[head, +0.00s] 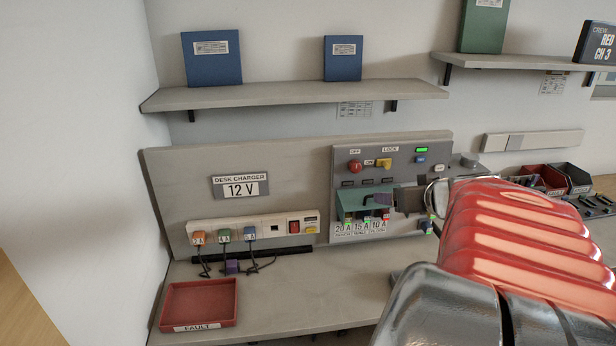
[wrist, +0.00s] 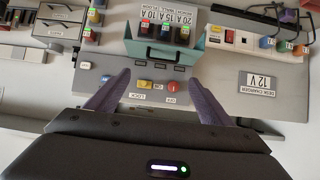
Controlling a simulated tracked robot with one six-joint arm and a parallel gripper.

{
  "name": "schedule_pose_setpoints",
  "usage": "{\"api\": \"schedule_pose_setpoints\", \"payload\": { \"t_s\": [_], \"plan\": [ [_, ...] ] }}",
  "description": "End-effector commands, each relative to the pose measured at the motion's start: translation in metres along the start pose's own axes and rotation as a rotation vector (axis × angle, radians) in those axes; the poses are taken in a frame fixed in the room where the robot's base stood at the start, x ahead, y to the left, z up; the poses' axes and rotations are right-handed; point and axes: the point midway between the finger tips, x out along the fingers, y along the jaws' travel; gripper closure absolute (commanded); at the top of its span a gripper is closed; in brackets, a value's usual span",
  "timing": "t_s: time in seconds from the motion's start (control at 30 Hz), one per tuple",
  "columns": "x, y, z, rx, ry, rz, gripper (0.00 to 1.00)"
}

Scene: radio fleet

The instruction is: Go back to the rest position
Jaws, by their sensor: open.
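My gripper (head: 385,199) is in front of the grey control panel (head: 402,158), at the height of its teal box (head: 347,203). In the wrist view, which is upside down, my gripper (wrist: 156,92) is open, with two dark purple fingers spread and nothing between them. The yellow switch (wrist: 145,84) and red knob (wrist: 172,86) of the panel show between the fingers. My red arm hides the panel's lower right in the head view.
A red FAULT tray (head: 198,303) lies on the grey desk at the front left. A charger strip (head: 253,227) with coloured plugs and cables is left of the panel. Shelves (head: 290,95) with boxes hang above. Red and dark bins (head: 548,181) stand at right. The desk's front middle is clear.

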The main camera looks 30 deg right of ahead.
Motion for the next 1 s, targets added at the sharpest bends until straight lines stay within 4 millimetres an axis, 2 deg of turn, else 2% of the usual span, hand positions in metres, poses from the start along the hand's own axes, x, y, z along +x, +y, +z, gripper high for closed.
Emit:
{"api": "schedule_pose_setpoints", "payload": {
  "t_s": [0.2,0.63,1.0],
  "plan": [
    [-0.011,0.0,0.001,-0.001,-0.001,0.0,0.26],
    [-0.01,0.0,0.001,-0.001,-0.001,0.0,0.26],
    [0.004,-0.007,0.001,-0.031,0.006,0.121,0.26]
  ]
}}
